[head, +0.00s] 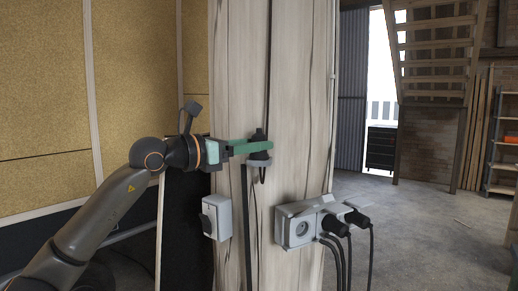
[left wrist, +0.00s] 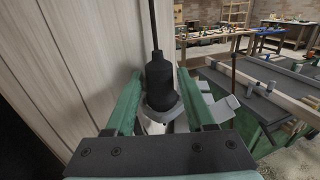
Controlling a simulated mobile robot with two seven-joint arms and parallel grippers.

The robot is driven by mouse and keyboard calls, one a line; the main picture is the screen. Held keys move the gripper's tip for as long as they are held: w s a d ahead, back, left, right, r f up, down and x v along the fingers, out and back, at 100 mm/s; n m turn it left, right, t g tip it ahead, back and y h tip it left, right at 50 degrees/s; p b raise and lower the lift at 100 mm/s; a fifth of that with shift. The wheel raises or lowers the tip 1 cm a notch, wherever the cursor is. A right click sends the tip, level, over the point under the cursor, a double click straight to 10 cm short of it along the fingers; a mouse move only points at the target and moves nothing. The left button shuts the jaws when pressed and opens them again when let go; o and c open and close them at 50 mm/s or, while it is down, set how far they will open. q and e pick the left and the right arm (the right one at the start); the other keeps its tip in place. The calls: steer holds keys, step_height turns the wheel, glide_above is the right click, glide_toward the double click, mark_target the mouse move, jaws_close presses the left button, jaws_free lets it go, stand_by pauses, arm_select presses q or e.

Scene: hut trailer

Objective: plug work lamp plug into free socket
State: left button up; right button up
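The work lamp plug (head: 259,134) is black and upright in a small grey holder (head: 260,161) on the pale wooden post. In the left wrist view the plug (left wrist: 159,77) has its cable running up from its top. My left gripper (head: 262,146) has its green fingers on either side of the plug; in the left wrist view the fingers (left wrist: 160,85) are open with gaps beside it. A grey socket block (head: 289,212) sits lower on the post. Its left face has an empty round socket (head: 302,229); black plugs (head: 335,225) fill places farther right. My right gripper is out of view.
A grey switch box (head: 217,217) is on the post, below my left gripper. Black cables (head: 371,255) hang below the socket block. A tan panel wall (head: 135,90) stands at left. Open floor (head: 430,225) lies to the right, with a shelf (head: 503,150) beyond.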

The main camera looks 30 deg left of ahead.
arm_select(q)
jaws_close()
steer(key=shift+r, duration=0.1)
stand_by(0.4)
